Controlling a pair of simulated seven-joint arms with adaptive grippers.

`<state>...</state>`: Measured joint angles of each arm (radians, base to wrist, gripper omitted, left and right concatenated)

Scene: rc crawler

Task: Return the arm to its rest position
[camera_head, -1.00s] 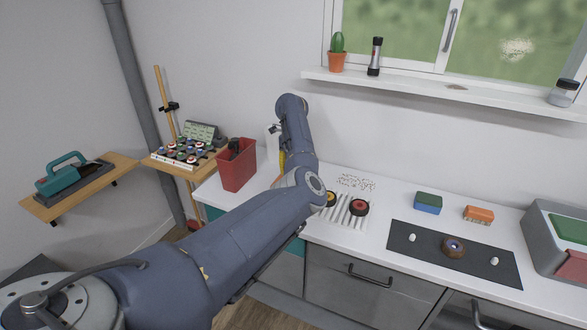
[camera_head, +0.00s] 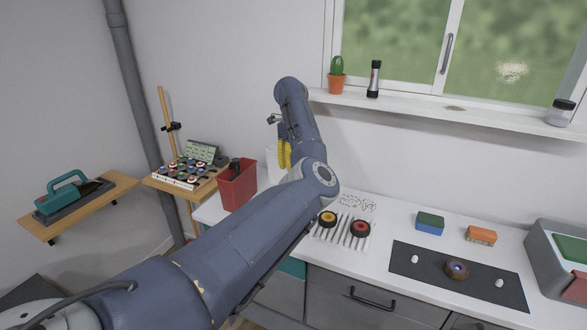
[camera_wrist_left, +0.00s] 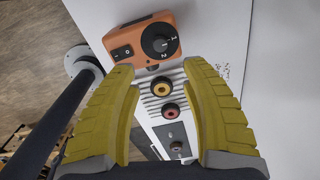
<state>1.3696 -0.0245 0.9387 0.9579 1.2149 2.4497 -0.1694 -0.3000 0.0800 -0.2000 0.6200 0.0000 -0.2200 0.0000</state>
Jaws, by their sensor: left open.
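My left arm (camera_head: 235,240) reaches in from the lower left of the head view, over the worktop, with its elbow raised. My left gripper (camera_head: 284,153) hangs from it with yellow fingers, partly hidden by the arm. In the left wrist view the gripper (camera_wrist_left: 160,72) shows two yellow padded fingers spread wide, with nothing between them. It is above the worktop. My right gripper does not show.
An orange box with a black dial (camera_wrist_left: 145,42) lies below the gripper. A red bin (camera_head: 237,187) stands left of the arm. A ribbed white rack (camera_head: 344,232) holds a yellow-centred and a red-centred wheel. A dark mat (camera_head: 430,275) carries small parts. The window shelf (camera_head: 420,105) is behind.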

